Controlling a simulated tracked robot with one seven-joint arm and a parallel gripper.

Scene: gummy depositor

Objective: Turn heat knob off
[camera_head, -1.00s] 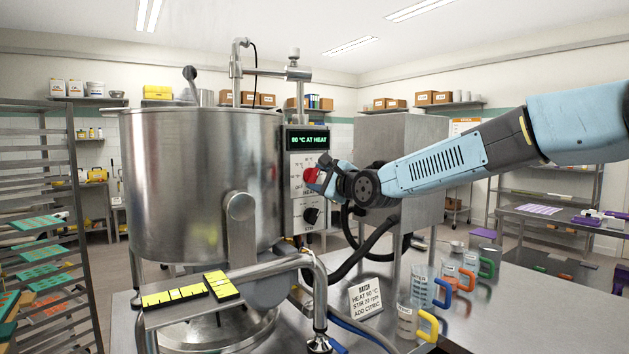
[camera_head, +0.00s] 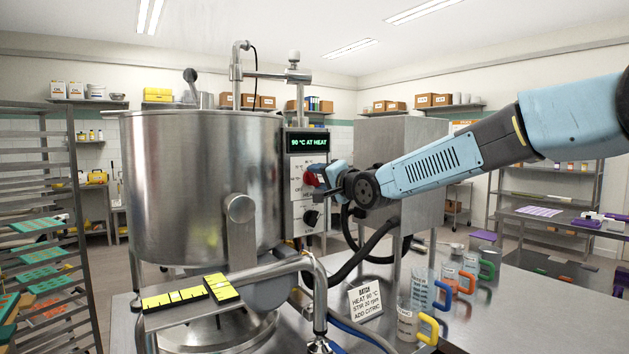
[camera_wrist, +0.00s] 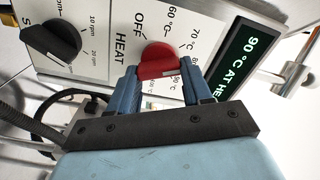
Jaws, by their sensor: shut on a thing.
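The red heat knob (camera_head: 311,180) sits on the control panel of the steel kettle. In the wrist view the red knob (camera_wrist: 158,60) lies between my two blue fingers, and my gripper (camera_wrist: 160,80) is shut on it. A pale mark shows on the knob's edge nearest my palm. The OFF label (camera_wrist: 138,24) and part of the temperature scale are visible beside it; the exact setting is hard to read. In the head view my gripper (camera_head: 328,178) reaches the panel from the right. The display (camera_head: 308,142) reads 90 °C AT HEAT.
The black stir knob (camera_head: 311,217) is just below the heat knob. The kettle (camera_head: 200,180) stands left of the panel. A dark hose (camera_head: 370,255) runs below my arm. Several jugs and a batch card (camera_head: 366,302) stand on the steel table.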

